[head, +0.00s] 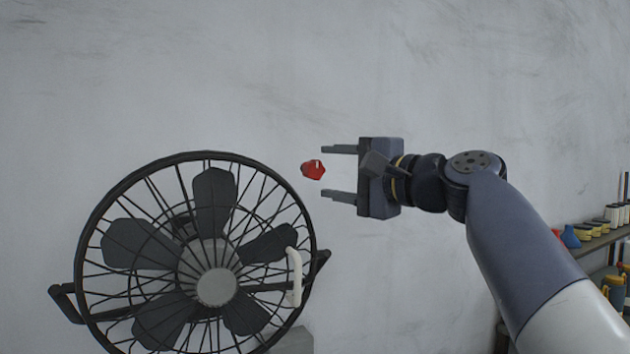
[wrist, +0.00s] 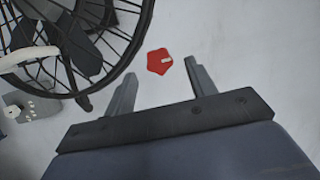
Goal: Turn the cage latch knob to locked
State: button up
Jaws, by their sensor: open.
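A red knob (head: 313,170) with a small white mark shows against the grey wall, just right of the fan cage's upper right rim. My gripper also shows in the wrist view (wrist: 161,73). I cannot tell whether the fingers touch the knob; they look apart from it.
A large fan in a black wire cage (head: 310,215) stands at the left, below the knob. A white curved handle (head: 294,277) is on its right side. A shelf (head: 600,240) with bottles and jars is at the far right. The wall above is clear.

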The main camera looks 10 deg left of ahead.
aim_at(320, 170)
jog(key=shift+b+v, duration=0.4)
jog(key=shift+v, duration=1.7)
jog(key=shift+a, duration=0.1)
jog(key=p+x, duration=0.3)
jog(key=x, duration=0.7)
jog(key=shift+p, duration=0.3)
jog(key=shift+w+a, duration=0.25)
